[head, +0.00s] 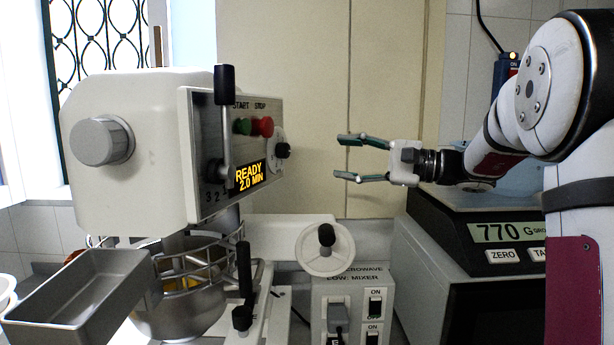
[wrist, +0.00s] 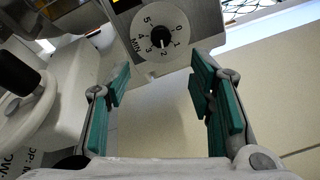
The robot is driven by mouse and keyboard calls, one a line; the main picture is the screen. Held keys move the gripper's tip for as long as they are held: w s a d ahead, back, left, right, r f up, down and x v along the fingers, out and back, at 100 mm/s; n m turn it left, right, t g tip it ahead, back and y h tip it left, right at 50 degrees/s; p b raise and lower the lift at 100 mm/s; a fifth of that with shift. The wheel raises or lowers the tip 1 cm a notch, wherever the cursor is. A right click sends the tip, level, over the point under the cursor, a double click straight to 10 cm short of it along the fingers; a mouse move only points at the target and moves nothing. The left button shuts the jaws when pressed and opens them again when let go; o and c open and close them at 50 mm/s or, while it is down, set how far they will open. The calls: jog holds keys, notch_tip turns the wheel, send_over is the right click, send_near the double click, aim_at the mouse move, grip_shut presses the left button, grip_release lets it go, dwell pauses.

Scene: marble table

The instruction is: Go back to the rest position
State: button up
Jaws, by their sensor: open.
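My gripper (head: 348,158) is open and empty in the head view, with its green-padded fingers pointing left. It hangs in free air to the right of the mixer's control panel (head: 208,140), apart from it. In the wrist view my gripper (wrist: 163,108) shows two spread green fingers with nothing between them. Beyond the fingertips is a timer dial (wrist: 161,38) with a black knob, on the panel's side. My arm reaches in from the right in the head view.
A white mixer (head: 135,130) with a bowl (head: 185,308) and a grey tray (head: 85,295) stands at left. A scale (head: 480,225) reading 770 G sits at right below my arm. A white handwheel (head: 325,262) and a switch box (head: 352,300) stand below my gripper.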

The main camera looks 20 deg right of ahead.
jog(key=shift+a, duration=0.1)
jog(key=s+a+f+n+g+h, duration=0.2)
jog(key=s+a+f+g+h, duration=0.15)
jog(key=s+a, duration=0.45)
jog(key=s+a+f+n+g+h, duration=0.25)
jog(key=s+a+f+g, duration=0.2)
jog(key=s+a, duration=0.35)
jog(key=s+d+f+n+h, duration=0.3)
jog(key=s+f+h, duration=0.1)
jog(key=s, duration=0.5)
jog(key=s+d+f+n+t+h+p, duration=0.1)
jog(key=s+d+f+n+h, duration=0.2)
jog(key=s+f, duration=0.4)
jog(key=shift+s+d+n+h, duration=0.4)
jog(key=shift+s+n+h, duration=0.25)
jog(key=shift+s+h, duration=0.35)
jog(key=shift+s+r, duration=0.1)
